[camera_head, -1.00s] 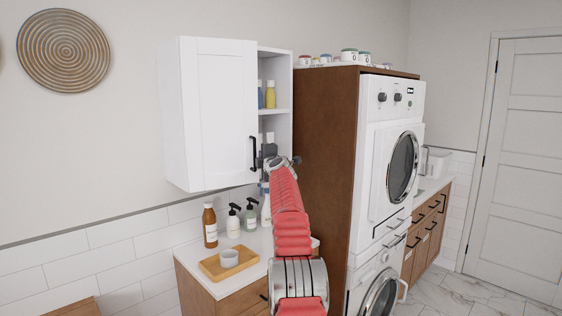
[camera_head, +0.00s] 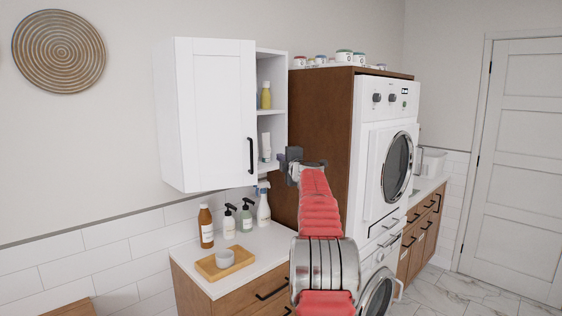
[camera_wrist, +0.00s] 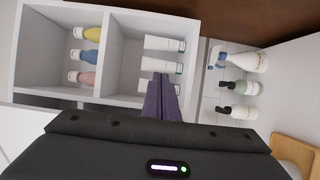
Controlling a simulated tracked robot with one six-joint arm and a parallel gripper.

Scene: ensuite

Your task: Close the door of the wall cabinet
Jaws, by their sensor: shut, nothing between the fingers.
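The white wall cabinet (camera_head: 272,62) hangs above the counter. Its white panelled door (camera_head: 218,115) stands partly open, with open shelves showing past its right edge. The door's black bar handle (camera_head: 250,155) is near that edge. My gripper (camera_head: 290,160) is shut and empty, just right of the handle and apart from it, by the cabinet's lower right corner. In the wrist view, my closed fingers (camera_wrist: 162,98) point at the cabinet's open front (camera_wrist: 102,60). A pale surface at the lower left there may be the door, mostly hidden by my gripper body.
Shelf bottles (camera_wrist: 88,57) and white tubes (camera_wrist: 163,62) stand inside the cabinet. Below, the counter (camera_head: 260,245) holds a spray bottle (camera_head: 263,205), pump bottles, a brown bottle (camera_head: 206,226) and a wooden tray (camera_head: 210,267). A brown tall housing (camera_head: 318,120) with stacked machines stands close on the right.

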